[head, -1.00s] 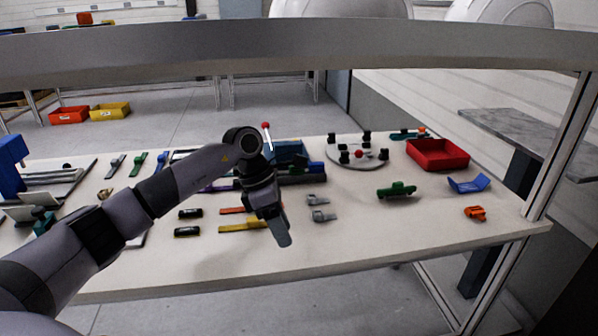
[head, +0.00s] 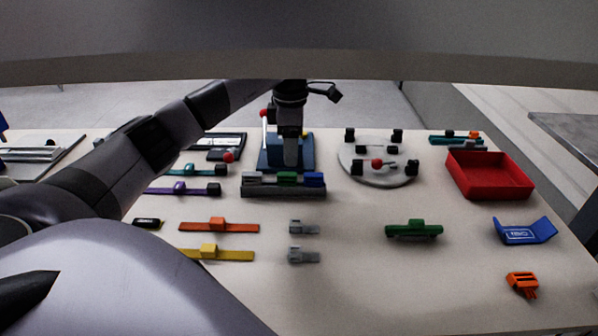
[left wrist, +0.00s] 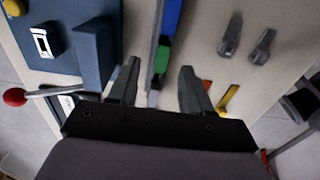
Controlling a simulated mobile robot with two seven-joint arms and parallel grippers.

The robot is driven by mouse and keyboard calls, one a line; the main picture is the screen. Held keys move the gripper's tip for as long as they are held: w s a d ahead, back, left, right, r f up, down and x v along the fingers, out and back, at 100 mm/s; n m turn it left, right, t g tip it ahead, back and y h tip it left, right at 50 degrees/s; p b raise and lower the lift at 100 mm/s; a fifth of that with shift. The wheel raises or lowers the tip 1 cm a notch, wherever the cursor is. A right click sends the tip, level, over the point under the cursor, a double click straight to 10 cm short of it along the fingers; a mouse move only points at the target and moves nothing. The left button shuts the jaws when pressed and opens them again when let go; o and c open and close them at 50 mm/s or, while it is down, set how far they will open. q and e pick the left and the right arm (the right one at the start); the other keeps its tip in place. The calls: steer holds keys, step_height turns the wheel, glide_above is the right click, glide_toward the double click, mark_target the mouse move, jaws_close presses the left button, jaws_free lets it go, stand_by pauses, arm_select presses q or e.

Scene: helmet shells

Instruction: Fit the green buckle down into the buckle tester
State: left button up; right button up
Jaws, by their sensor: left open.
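The green buckle (head: 287,178) sits in a dark rack (head: 262,190) between a grey piece and a blue piece (head: 313,179). The buckle tester (head: 304,150) is a blue block just behind the rack, with a red-knobbed lever at its left. In the left wrist view the tester (left wrist: 73,58) shows a white-framed slot and a yellow button. My left gripper (head: 291,165) points down near the rack, in front of part of the tester. In the left wrist view its open fingers (left wrist: 159,67) stand either side of the green buckle (left wrist: 162,58), apart from it. My right gripper is out of view.
A round grey fixture (head: 372,178) with black posts and a red tray (head: 490,190) stand to the right. A green part (head: 414,230), a blue bracket (head: 524,232) and an orange piece (head: 522,283) lie in front. Orange (head: 219,227) and yellow (head: 222,254) strips lie at front left.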

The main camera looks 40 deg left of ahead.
mark_target(287, 174)
arm_select(q)
steer(key=f, duration=0.4)
steer(key=s+f, duration=0.1)
steer(key=f, duration=0.1)
steer(key=shift+s+a, duration=0.1)
steer(key=shift+a, duration=0.15)
steer(key=shift+f, duration=0.35)
jaws_close()
